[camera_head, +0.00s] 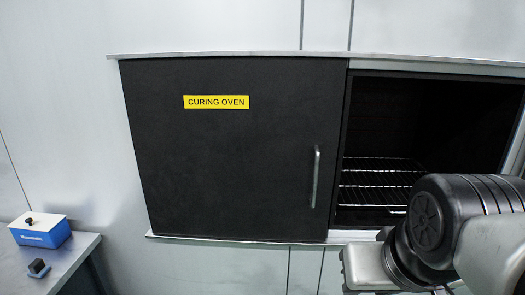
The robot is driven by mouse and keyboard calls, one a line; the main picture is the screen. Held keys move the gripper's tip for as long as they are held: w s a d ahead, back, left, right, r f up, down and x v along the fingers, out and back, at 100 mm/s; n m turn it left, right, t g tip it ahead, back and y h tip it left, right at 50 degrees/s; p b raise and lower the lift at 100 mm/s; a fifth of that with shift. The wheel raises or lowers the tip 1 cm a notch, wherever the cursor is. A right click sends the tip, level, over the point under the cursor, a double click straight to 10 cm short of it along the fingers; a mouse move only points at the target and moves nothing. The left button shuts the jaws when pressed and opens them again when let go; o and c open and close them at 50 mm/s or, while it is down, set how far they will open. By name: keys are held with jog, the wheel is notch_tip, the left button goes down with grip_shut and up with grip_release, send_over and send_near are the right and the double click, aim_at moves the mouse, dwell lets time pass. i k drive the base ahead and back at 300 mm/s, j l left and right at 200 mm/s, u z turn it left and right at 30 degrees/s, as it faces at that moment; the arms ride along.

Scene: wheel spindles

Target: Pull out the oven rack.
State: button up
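The curing oven (240,150) is set in the wall, with a black left door panel that bears a yellow "CURING OVEN" label and a vertical metal handle (315,178). The right side of the oven is open and dark inside. The oven rack (378,175), a shiny wire shelf, lies inside that opening near its lower part. Its right side is hidden behind my arm. My arm, white and black, fills the lower right in front of the opening. My gripper's fingers cannot be made out.
A grey table (60,262) stands at the lower left. On it are a blue box with a white lid (40,230) and a small dark block (38,267). A metal ledge (345,236) runs below the oven opening. The wall around the oven is bare.

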aim_at(386, 206)
jog(key=i+l, duration=0.6)
jog(key=i, duration=0.2)
jog(key=l, duration=0.3)
jog(key=z, duration=0.05)
